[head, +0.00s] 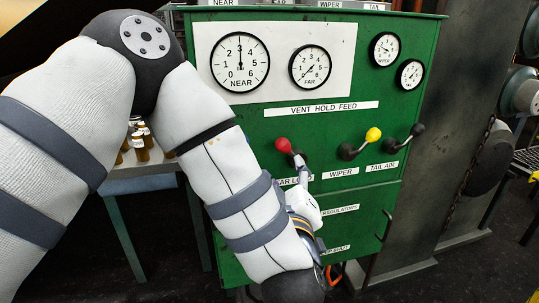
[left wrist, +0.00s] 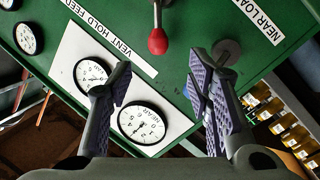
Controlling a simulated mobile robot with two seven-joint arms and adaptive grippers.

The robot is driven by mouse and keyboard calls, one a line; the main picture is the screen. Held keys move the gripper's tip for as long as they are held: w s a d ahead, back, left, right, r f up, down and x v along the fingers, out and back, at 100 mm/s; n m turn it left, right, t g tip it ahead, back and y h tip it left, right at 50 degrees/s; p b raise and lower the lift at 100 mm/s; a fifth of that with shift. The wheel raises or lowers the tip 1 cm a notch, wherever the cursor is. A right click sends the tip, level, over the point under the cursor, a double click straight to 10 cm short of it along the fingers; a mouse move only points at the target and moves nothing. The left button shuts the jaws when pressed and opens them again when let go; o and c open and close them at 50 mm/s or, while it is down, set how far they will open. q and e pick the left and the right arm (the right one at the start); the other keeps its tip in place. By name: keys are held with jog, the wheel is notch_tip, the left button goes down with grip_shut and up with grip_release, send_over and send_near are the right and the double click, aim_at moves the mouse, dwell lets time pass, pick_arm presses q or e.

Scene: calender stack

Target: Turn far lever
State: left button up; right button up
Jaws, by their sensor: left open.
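The far lever is a short grey arm with a red ball knob (head: 283,144) on the green panel (head: 265,128). In the left wrist view its red knob (left wrist: 157,40) hangs just beyond and between my fingertips, touching neither. My left gripper (head: 302,176) is at the panel just below this lever; its fingers partly cover the load label. In the left wrist view the left gripper (left wrist: 165,78) is open and empty. A round grey hub (left wrist: 226,52) beside the NEAR LOAD label (left wrist: 256,21) shows behind the right-hand finger. My right gripper is out of view.
A yellow-knobbed wiper lever (head: 373,134) and a black-knobbed tail lever (head: 417,129) stand to the right. The NEAR gauge (head: 240,62) and FAR gauge (head: 310,67) are above. Small brown bottles (head: 140,148) stand on a table at left, behind my arm.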

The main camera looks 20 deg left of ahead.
aim_at(283, 148)
pick_arm(q)
jog(key=b+x, duration=0.1)
jog(key=x, duration=1.1)
jog(key=shift+r, duration=0.1)
jog(key=shift+w+a+r, duration=0.1)
jog(key=shift+w, duration=0.2)
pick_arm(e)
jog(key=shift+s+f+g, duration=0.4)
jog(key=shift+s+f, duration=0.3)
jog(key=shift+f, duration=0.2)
pick_arm(q)
grip_shut()
